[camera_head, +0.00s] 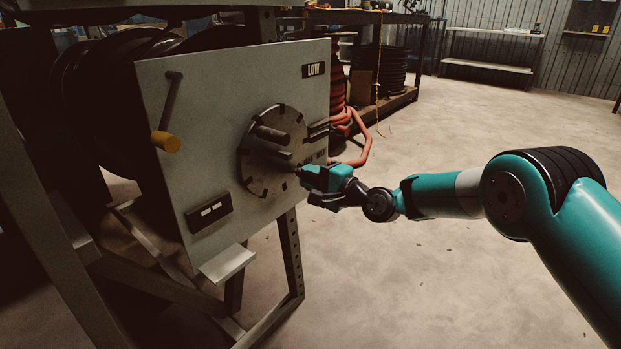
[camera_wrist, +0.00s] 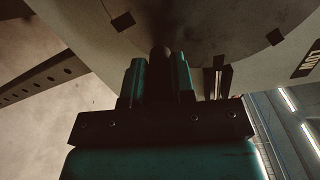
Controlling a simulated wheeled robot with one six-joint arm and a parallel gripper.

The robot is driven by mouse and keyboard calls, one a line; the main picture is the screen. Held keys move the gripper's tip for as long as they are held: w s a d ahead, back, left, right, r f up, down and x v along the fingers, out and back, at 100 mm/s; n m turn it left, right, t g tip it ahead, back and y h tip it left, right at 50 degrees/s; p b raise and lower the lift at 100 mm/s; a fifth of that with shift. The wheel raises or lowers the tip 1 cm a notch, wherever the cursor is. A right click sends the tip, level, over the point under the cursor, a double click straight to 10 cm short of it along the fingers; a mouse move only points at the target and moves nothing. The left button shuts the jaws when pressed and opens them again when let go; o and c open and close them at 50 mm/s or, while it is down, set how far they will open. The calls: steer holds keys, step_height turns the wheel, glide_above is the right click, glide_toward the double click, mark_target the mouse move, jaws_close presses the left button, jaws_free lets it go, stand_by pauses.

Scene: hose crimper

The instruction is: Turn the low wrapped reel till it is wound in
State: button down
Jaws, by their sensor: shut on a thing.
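A grey panel marked LOW (camera_head: 314,69) fronts a reel of black hose (camera_head: 112,75) at the left of the head view. A round disc (camera_head: 262,180) with dark marks around its rim and several stubby pegs sits on the panel. My gripper (camera_head: 300,174) is at the disc's lower right edge. In the wrist view the two fingers (camera_wrist: 160,70) are closed around a dark round peg (camera_wrist: 160,53) on the disc face (camera_wrist: 200,25). The fingers hide much of the peg.
A crank with a yellow knob (camera_head: 166,142) sticks out at the panel's upper left. A dark box with two light labels (camera_head: 209,212) and a small ledge (camera_head: 228,262) sit below. An orange hose (camera_head: 362,150) hangs behind. The floor to the right is clear.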

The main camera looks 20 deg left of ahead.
steer(key=shift+w+d+r, duration=0.15)
steer(key=shift+w+r, duration=0.15)
steer(key=shift+r, duration=0.05)
steer(key=c, duration=1)
jaws_free()
steer(key=shift+s+f, duration=0.1)
steer(key=shift+f, duration=0.05)
steer(key=p+v, duration=0.4)
steer(key=v, duration=1.3)
steer(key=shift+s+d, duration=0.1)
steer(key=shift+d, duration=0.05)
